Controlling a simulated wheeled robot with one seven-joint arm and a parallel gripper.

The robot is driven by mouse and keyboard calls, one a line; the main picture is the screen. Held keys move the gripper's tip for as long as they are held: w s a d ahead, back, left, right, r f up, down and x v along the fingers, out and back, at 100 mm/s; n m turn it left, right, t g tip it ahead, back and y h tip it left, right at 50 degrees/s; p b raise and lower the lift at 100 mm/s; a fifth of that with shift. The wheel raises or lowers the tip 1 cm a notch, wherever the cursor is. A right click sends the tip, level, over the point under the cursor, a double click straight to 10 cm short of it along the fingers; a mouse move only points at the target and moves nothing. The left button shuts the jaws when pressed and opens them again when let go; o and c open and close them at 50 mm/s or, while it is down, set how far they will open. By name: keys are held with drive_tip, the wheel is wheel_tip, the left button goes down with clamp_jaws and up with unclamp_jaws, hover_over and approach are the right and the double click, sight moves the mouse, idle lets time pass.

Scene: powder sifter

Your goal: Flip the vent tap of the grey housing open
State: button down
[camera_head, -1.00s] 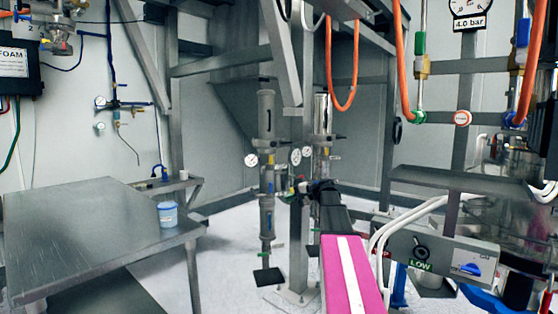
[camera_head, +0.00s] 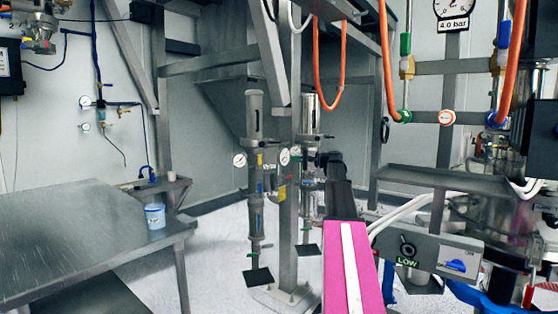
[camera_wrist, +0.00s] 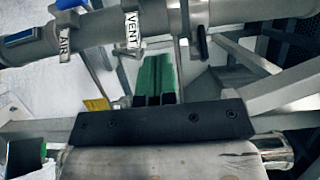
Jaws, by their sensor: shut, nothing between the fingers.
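The grey housing (camera_head: 254,118) stands upright left of the post in the head view, beside a shinier metal one (camera_head: 310,120). In the wrist view, a grey tubular body (camera_wrist: 95,38) crosses the top, carrying a VENT tag (camera_wrist: 132,30) and an AIR tag (camera_wrist: 64,43). I cannot clearly make out the tap lever or its position. My gripper (camera_wrist: 155,62) has green fingers, shut and empty, pointing towards the tube just right of and below the VENT tag; contact cannot be judged. In the head view, my dark wrist is near the shinier housing and its fingertips are indistinct.
A steel post (camera_head: 288,215) stands between the two housings. A shelf (camera_head: 445,180) and a control box (camera_head: 425,250) are at right. Orange hoses (camera_head: 316,60) hang above.

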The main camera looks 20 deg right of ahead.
sight(259, 160)
drive_tip(key=s+a+x, duration=0.1)
drive_tip(key=s+x, duration=0.1)
drive_tip(key=x, duration=1)
drive_tip(key=shift+a, duration=0.45)
drive_tip(key=shift+s, duration=0.15)
drive_tip(key=shift+a+r+n+g+h, duration=0.25)
drive_tip(key=shift+n+g+h, duration=0.05)
drive_tip(key=shift+h, duration=0.1)
drive_tip(key=a+h, duration=0.1)
drive_tip(key=a+n+g+h, duration=0.1)
drive_tip(key=shift+r+n+h, duration=0.3)
drive_tip(key=shift+r, duration=0.1)
drive_tip(key=shift+a, duration=0.2)
idle(0.3)
